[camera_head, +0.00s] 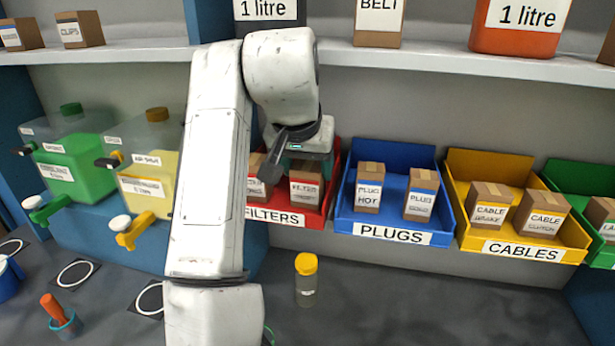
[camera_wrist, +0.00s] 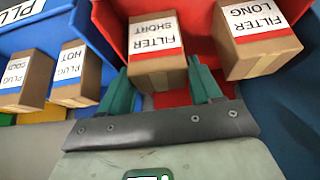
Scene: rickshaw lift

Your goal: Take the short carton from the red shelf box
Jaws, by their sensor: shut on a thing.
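The red shelf box (camera_head: 287,217), labelled FILTERS, sits on the shelf and is partly hidden behind my arm. The short carton (camera_wrist: 156,44), brown with a FILTER SHORT label, is between the two green fingers of my gripper (camera_wrist: 160,72) in the wrist view. My gripper is shut on it. In the head view the short carton (camera_head: 305,186) is at the right of the red box, below my gripper. The carton labelled FILTER LONG (camera_wrist: 257,45) stands beside it, outside the fingers. In the head view the long carton is partly hidden.
A blue PLUGS box (camera_head: 394,234) with two cartons stands to the right, then a yellow CABLES box (camera_head: 523,250). A shelf (camera_head: 450,62) runs above. A yellow-capped jar (camera_head: 306,282) stands on the dark counter. Green and yellow liquid containers (camera_head: 75,165) are at the left.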

